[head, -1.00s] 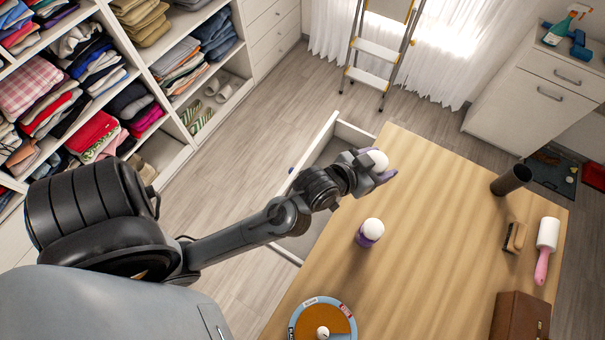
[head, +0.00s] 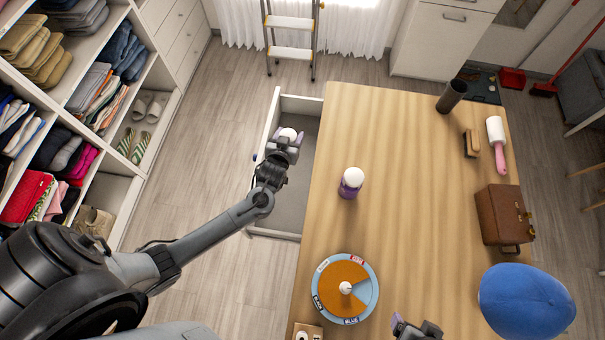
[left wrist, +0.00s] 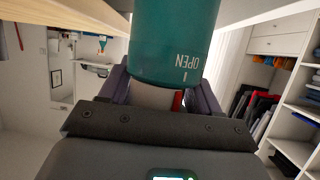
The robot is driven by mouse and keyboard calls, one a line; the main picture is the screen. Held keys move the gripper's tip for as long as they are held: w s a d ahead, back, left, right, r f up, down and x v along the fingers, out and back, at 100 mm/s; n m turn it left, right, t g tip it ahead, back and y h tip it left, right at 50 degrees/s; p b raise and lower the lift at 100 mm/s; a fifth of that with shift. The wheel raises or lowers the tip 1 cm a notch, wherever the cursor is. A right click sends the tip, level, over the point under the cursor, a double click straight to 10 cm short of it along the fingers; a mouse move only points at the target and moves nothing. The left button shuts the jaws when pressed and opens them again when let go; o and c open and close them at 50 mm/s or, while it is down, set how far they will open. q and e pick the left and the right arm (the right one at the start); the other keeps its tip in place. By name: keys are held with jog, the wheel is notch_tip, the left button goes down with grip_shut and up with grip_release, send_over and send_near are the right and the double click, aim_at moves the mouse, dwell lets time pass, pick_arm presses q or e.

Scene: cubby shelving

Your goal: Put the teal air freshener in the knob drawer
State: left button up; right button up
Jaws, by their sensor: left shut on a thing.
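The teal air freshener (left wrist: 175,40) fills the top of the left wrist view, with "OPEN" printed on it. My left gripper (left wrist: 163,95) is shut on its pale end. In the head view only a white part of the air freshener (head: 290,134) shows; its teal body is hidden. There the left gripper (head: 284,144) appears over the far part of the knob drawer (head: 292,213), which is pulled out at the table's left side. A dark knob (head: 255,157) shows on its front. My right gripper (head: 412,330) shows partly at the bottom edge; its opening is unclear.
A purple container with a white top (head: 350,184) stands on the table (head: 400,230). A round orange-and-blue board (head: 345,289), brush (head: 472,143), lint roller (head: 496,145), dark cup (head: 451,97), brown box (head: 500,215) and blue cap (head: 526,302) are farther around. The drawer's visible floor looks clear.

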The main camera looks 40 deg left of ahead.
pick_arm(q)
jog(key=f+b, duration=0.2)
jog(key=f, duration=0.6)
jog(key=shift+a, duration=0.2)
pick_arm(e)
notch_tip(320, 180, down, 3)
jog(key=shift+s+a+f, duration=0.1)
jog(key=shift+a, duration=0.05)
pick_arm(q)
jog(key=shift+f+b, duration=0.65)
jog(key=shift+f, duration=2.1)
pick_arm(e)
jog(key=shift+f, duration=0.45)
pick_arm(q)
jog(key=shift+f, duration=0.15)
pick_arm(e)
jog(key=shift+f, duration=0.15)
pick_arm(q)
jog(key=o, duration=1.2)
jog(key=shift+c, duration=0.2)
